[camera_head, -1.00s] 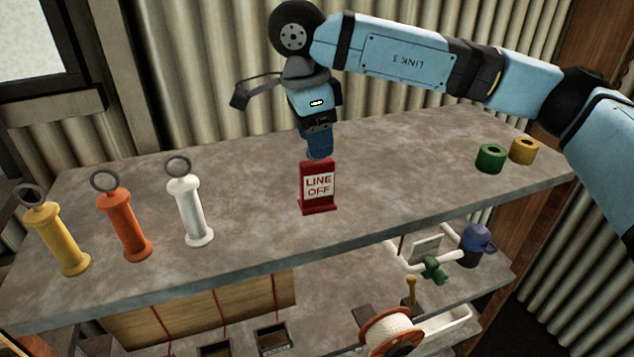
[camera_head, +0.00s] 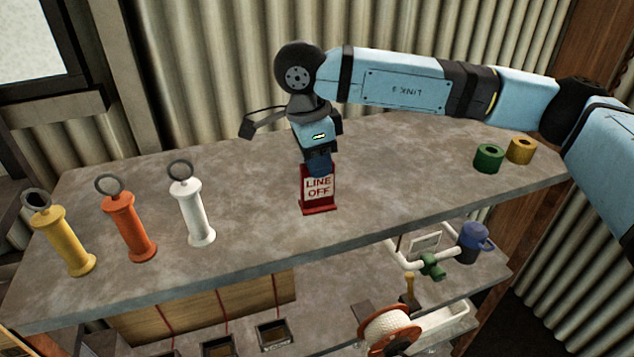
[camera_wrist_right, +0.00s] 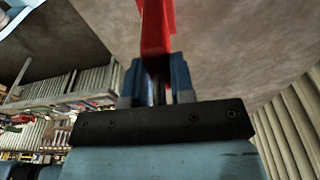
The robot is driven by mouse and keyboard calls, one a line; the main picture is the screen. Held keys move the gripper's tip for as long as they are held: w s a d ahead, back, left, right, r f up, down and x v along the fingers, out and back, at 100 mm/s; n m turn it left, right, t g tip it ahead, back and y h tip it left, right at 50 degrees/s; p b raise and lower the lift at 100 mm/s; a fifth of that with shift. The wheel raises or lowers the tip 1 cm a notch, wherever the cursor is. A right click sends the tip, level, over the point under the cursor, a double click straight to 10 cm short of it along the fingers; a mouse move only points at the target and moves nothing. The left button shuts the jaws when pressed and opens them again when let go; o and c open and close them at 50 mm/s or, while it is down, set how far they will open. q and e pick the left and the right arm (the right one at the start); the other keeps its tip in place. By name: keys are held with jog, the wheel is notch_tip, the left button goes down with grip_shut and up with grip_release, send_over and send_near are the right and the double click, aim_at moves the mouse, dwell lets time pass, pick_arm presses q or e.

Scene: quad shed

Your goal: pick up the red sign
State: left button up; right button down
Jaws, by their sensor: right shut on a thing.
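The red sign (camera_head: 318,190) with a white "LINE OFF" panel stands upright on the grey top shelf, near the middle of the head view. My right gripper (camera_head: 319,168) comes down on it from above and is shut on its upper part. In the right wrist view the red sign (camera_wrist_right: 157,40) sits between the two blue fingers (camera_wrist_right: 158,85). Its foot appears to rest on the shelf. My left gripper does not show.
On the top shelf (camera_head: 250,225), yellow (camera_head: 66,242), orange (camera_head: 130,228) and white (camera_head: 192,212) ringed handles stand to the left. Green (camera_head: 488,158) and yellow (camera_head: 521,150) rings sit at the right. A lower shelf holds a cord reel (camera_head: 390,330) and a blue mug (camera_head: 472,242).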

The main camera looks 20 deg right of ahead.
jog(key=shift+r, duration=0.1)
jog(key=shift+r, duration=0.6)
notch_tip(320, 180, up, 11)
jog(key=b, duration=0.3)
jog(key=shift+f, duration=0.2)
notch_tip(320, 180, up, 8)
